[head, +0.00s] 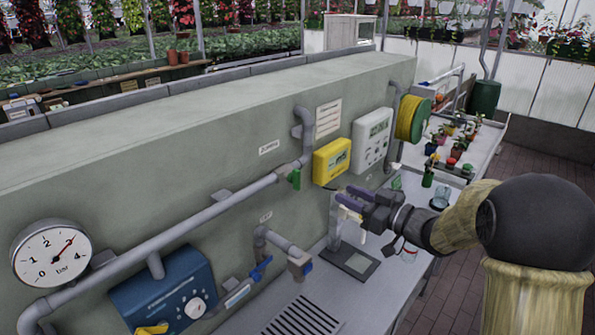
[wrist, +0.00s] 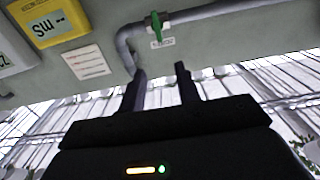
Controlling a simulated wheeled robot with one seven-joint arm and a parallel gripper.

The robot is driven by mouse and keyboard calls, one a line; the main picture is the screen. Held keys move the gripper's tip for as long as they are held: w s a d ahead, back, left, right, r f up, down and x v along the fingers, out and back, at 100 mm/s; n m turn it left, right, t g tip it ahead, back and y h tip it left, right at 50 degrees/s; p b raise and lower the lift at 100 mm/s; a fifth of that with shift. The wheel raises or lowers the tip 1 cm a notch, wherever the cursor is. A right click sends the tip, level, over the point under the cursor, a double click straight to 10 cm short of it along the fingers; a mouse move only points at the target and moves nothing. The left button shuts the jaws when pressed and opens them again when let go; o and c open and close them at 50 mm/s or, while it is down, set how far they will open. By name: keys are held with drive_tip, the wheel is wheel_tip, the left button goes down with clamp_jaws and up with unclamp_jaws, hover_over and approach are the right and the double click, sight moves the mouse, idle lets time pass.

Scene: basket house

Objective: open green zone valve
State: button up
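The green zone valve handle (head: 294,179) hangs down from the grey pipe on the wall, crosswise to the pipe, left of the yellow box. In the wrist view the green handle (wrist: 157,27) shows near the top middle, also across the pipe, with a small label beside it. My gripper (head: 350,198) is to the right of the valve in the head view, out from the wall below the yellow box. In the wrist view its two dark fingers (wrist: 160,75) are spread with nothing between them. They are apart from the handle.
A yellow box (head: 332,161) and a white control panel (head: 372,138) are on the wall. A blue-handled tap (head: 261,268), a blue box (head: 165,293) and a pressure gauge (head: 51,253) are lower left. Small potted plants (head: 452,150) stand on the bench at right.

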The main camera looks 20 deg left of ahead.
sight(300, 172)
drive_tip(key=p+x, duration=0.7)
drive_tip(key=x, duration=0.9)
drive_tip(key=shift+w+a, duration=0.15)
drive_tip(key=shift+a, duration=0.2)
clamp_jaws()
